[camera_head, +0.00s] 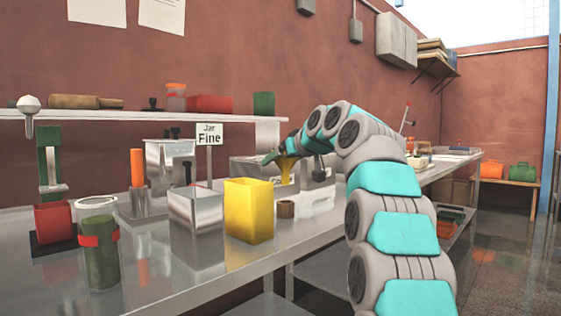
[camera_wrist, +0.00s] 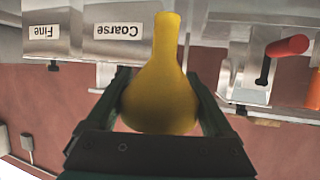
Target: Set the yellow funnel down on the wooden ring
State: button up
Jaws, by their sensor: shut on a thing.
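The yellow funnel (camera_head: 285,168) is held in my gripper (camera_head: 279,156), above the bench and in front of the metal bins at the back. In the wrist view the funnel (camera_wrist: 160,98) sits between the two dark green fingers of my gripper (camera_wrist: 158,88), its narrow spout pointing to the top of the picture. The wooden ring (camera_head: 286,209) is a small brown ring on the bench, just right of the yellow box. In the head view the funnel is above the ring and apart from it. The ring does not show in the wrist view.
The yellow box (camera_head: 249,210) and a metal bin (camera_head: 195,222) stand left of the ring. A "Jar Fine" sign (camera_head: 209,135) rises behind them. A green jar (camera_head: 99,252) stands farther left. In the wrist view, bins labelled Fine (camera_wrist: 45,42) and Coarse (camera_wrist: 118,45) appear upside down.

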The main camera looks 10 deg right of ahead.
aim_at(286, 184)
jog(key=shift+f+b, duration=3.25)
jog(key=shift+f, duration=0.45)
jog(key=shift+f+b, duration=0.55)
jog(key=shift+f, duration=0.05)
jog(key=o, duration=1.1)
jog(key=shift+s+r, duration=0.1)
